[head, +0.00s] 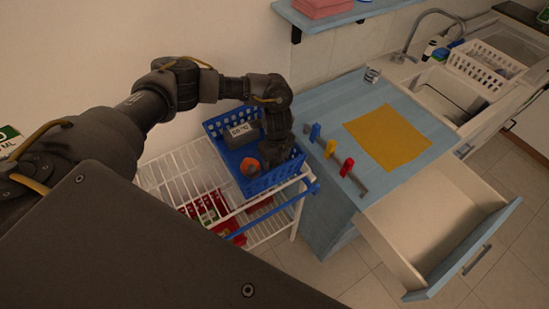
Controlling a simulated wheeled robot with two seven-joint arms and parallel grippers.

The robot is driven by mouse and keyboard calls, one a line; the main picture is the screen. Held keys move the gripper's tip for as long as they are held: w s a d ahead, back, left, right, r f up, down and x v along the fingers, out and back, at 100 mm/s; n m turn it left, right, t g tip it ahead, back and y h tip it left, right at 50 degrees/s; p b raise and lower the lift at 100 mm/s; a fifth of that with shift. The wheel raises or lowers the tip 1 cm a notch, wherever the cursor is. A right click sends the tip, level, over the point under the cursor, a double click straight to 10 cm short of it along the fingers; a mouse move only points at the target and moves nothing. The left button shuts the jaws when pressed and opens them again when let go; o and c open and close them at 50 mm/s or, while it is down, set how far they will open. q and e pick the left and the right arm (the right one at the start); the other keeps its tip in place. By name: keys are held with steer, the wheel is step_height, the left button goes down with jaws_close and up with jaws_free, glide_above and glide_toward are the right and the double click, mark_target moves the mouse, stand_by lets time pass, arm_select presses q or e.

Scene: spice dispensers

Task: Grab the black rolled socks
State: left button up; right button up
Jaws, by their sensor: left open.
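My left arm reaches in from the left, and its gripper (279,165) points down into the blue basket (262,187) on the white wire cart. The gripper is open, though its dark fingers are hard to make out. An orange round thing (250,167) lies in the basket just left of the gripper. A dark item with a white label (241,131) is at the back of the basket. I cannot pick out the black rolled socks for certain, as dark shapes in the basket blend with my gripper. My right gripper is not in view.
The white wire cart (172,176) has a blue handle (290,205) and red packages (207,209) below. To the right, a blue counter (318,101) holds a yellow mat (388,137) and a rack with coloured pieces (336,160). A drawer (433,211) stands open below it.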

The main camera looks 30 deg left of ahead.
arm_select(q)
steer(key=shift+s, duration=0.1)
steer(key=shift+c, duration=0.9)
steer(key=c, duration=0.5)
steer(key=shift+o, duration=0.2)
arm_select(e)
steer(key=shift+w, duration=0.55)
